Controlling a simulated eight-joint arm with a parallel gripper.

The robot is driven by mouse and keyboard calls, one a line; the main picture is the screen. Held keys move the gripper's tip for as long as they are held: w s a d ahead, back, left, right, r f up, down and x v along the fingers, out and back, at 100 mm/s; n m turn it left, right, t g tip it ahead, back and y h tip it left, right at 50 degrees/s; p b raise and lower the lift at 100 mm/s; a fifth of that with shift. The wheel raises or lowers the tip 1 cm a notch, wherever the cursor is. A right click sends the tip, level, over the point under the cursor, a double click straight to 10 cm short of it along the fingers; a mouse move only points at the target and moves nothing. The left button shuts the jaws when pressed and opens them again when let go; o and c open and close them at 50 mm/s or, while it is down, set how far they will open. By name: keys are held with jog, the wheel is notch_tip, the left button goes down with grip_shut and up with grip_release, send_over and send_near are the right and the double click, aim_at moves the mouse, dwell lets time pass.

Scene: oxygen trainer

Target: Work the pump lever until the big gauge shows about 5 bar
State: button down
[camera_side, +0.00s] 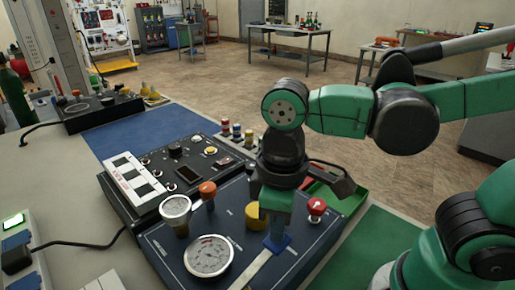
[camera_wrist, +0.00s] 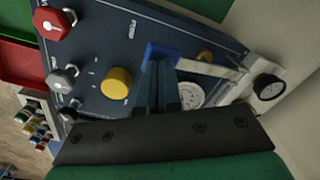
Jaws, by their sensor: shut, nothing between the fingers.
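The big gauge (camera_side: 208,256), a round white dial, sits at the near edge of the dark blue panel in the side view; its reading is too small to tell. The pump lever (camera_side: 254,271) is a pale flat bar beside it, running up to a blue end piece. It also shows in the wrist view as a pale bar (camera_wrist: 208,69). My gripper (camera_side: 276,236) points down at the lever's blue end, fingers shut with nothing between them. In the wrist view my blue fingers (camera_wrist: 158,84) overlap that end; I cannot tell whether they touch it. They partly cover a white dial (camera_wrist: 191,95).
A smaller gauge (camera_side: 175,207), an orange knob (camera_side: 208,189), a yellow knob (camera_side: 256,216) and a red knob (camera_side: 317,206) stand on the panel around my gripper. A black control box (camera_side: 165,170) adjoins it. A green mat (camera_side: 375,250) lies clear to the right.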

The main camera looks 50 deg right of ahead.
jog(key=shift+f, duration=1.85)
jog(key=shift+r, duration=1.9)
jog(key=shift+f, duration=1.9)
jog(key=shift+r, duration=1.9)
